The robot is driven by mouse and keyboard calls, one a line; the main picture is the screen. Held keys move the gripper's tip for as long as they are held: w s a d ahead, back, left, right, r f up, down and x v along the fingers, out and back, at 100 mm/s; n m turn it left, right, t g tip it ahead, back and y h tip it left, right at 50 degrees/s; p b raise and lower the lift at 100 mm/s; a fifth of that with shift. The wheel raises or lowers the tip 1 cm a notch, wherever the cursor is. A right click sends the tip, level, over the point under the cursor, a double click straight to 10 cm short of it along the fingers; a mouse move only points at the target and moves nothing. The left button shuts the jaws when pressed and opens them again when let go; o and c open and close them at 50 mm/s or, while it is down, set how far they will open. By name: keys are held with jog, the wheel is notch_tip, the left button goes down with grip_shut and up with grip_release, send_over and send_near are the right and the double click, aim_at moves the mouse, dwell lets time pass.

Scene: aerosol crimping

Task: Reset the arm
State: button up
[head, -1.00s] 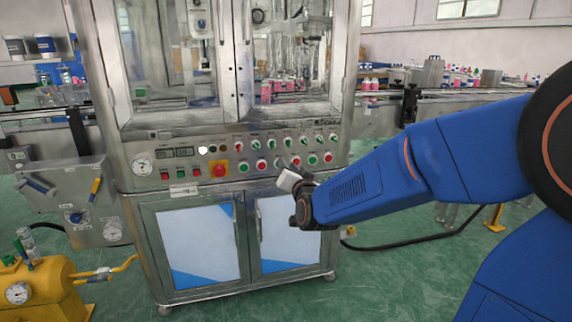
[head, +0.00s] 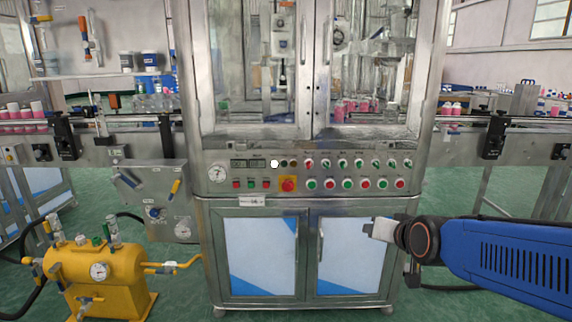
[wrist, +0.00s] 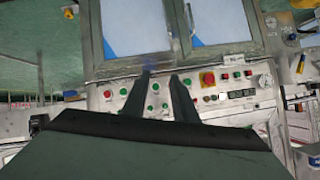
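My gripper (head: 376,229) is at the end of my blue arm at the lower right of the head view, in front of the machine's lower right cabinet door (head: 352,255). In the wrist view, its two dark fingers (wrist: 162,80) stand apart with a gap and nothing between them. The steel crimping machine (head: 310,195) fills the middle of the head view. Its control panel (head: 330,170) has rows of red and green buttons and switches. The panel also shows upside down in the wrist view (wrist: 205,95), behind the fingers.
A yellow tank (head: 105,275) with gauges stands on the floor at the lower left. Conveyors with bottles run left (head: 130,150) and right (head: 530,122) of the machine. Green floor (head: 190,290) shows around it. A black hose (head: 450,287) lies behind my arm.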

jog(key=s+d+f+g, duration=0.1)
jog(key=s+f+g, duration=0.1)
jog(key=s, duration=0.6)
jog(key=s+d+f+n+g, duration=0.1)
jog(key=s+d+f+g, duration=0.1)
jog(key=s, duration=0.6)
jog(key=s+d+f+n+g+h, duration=0.1)
jog(key=s+f+g, duration=0.1)
jog(key=s, duration=0.6)
jog(key=shift+s+d+g, duration=0.25)
jog(key=shift+d+g, duration=0.15)
jog(key=shift+g, duration=0.1)
